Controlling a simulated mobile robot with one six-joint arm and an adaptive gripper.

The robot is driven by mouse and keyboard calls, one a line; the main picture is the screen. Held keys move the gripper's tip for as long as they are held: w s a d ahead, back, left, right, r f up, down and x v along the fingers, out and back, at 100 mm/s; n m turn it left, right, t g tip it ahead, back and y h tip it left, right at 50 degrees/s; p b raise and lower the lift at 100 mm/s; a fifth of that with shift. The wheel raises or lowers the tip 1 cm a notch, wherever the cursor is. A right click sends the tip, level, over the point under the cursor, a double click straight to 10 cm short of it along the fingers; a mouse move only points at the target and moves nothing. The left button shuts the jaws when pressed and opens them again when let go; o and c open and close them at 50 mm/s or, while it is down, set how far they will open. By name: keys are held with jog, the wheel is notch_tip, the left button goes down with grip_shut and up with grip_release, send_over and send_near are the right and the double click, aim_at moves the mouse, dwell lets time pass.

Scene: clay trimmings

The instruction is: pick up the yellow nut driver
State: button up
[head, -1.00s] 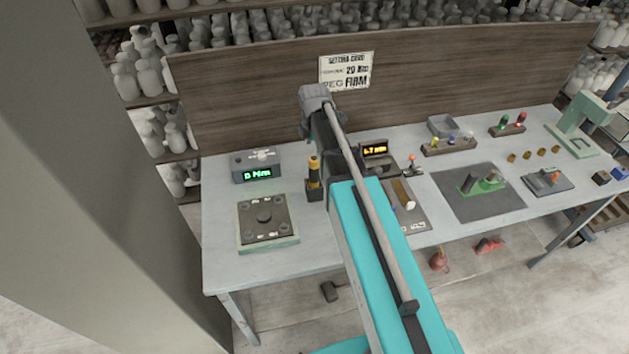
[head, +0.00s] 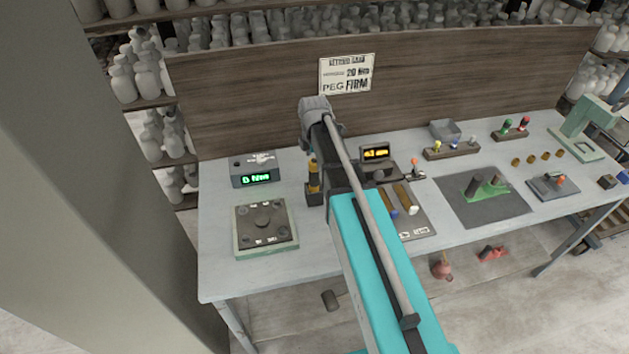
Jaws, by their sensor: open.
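A yellow-and-black handled tool (head: 313,168), which looks like the yellow nut driver, stands upright in a dark holder (head: 314,198) on the bench, just left of my arm. My arm partly covers its right side. A smaller yellow-topped piece (head: 437,146) stands in a wooden rack (head: 452,153) farther right. A tan-yellow handle (head: 402,194) lies beside a blue one on a grey tray (head: 418,222). My arm reaches up the middle of the head view. My gripper's fingers are hidden behind it, so I see no contact with any tool.
A green-lit display box (head: 255,170) and a square plate fixture (head: 265,228) are at left. An amber display (head: 375,152) is right of my arm. A dark mat (head: 483,195) and a green press (head: 580,128) are farther right. A wooden panel (head: 450,80) closes the back.

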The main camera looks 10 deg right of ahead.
aim_at(314, 171)
jog(key=shift+f, duration=0.1)
jog(key=shift+w+d+f+b, duration=0.1)
jog(key=shift+f+b, duration=2.4)
jog(key=shift+b, duration=0.1)
jog(key=shift+c, duration=0.2)
jog(key=c, duration=1.2)
